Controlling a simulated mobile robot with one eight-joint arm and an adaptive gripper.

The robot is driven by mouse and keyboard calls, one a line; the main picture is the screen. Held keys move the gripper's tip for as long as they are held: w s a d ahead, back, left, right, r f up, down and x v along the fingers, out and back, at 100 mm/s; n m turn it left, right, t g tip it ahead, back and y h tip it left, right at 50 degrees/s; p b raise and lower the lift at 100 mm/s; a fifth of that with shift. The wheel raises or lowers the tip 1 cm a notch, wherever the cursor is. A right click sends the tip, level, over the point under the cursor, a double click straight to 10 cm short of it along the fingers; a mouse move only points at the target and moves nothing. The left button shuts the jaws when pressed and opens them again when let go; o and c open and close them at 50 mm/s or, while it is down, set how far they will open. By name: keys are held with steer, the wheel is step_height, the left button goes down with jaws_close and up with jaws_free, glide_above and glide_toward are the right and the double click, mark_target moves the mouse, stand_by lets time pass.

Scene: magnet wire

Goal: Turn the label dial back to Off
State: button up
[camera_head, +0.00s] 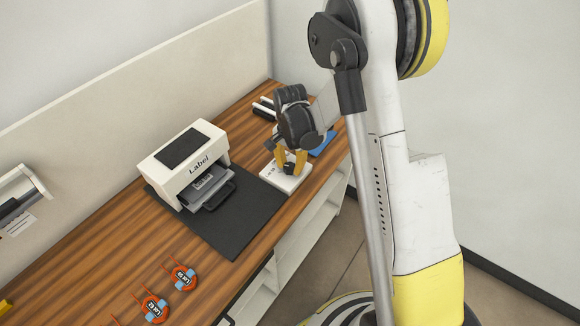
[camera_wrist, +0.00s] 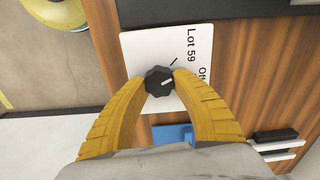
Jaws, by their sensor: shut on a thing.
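The label dial (camera_wrist: 155,76) is a black faceted knob with a white pointer line. It stands on a white plate (camera_wrist: 140,50) printed "Lot 59" and "Off". My gripper (camera_wrist: 160,80) has its yellow fingers shut on the dial from both sides. In the wrist view the pointer line points right and slightly up, roughly toward the "Off" print. A black tick shows near "Lot 59". One finger partly covers the plate beside "Off", so I cannot tell the exact alignment. In the head view my gripper (camera_head: 290,162) reaches down onto the plate (camera_head: 272,177).
A white label printer (camera_head: 188,160) stands on a dark mat (camera_head: 235,232) left of the plate. A blue item (camera_head: 322,146) and black-and-white items (camera_head: 264,107) lie behind. Orange tags (camera_head: 182,277) lie at the front left. The plate sits near the table's right edge.

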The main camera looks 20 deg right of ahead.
mark_target(291, 166)
steer(key=shift+s+m+b, duration=0.1)
steer(key=shift+m+b, duration=0.2)
steer(key=shift+m, duration=2)
steer(key=o, duration=1.2)
step_height(291, 166, up, 12)
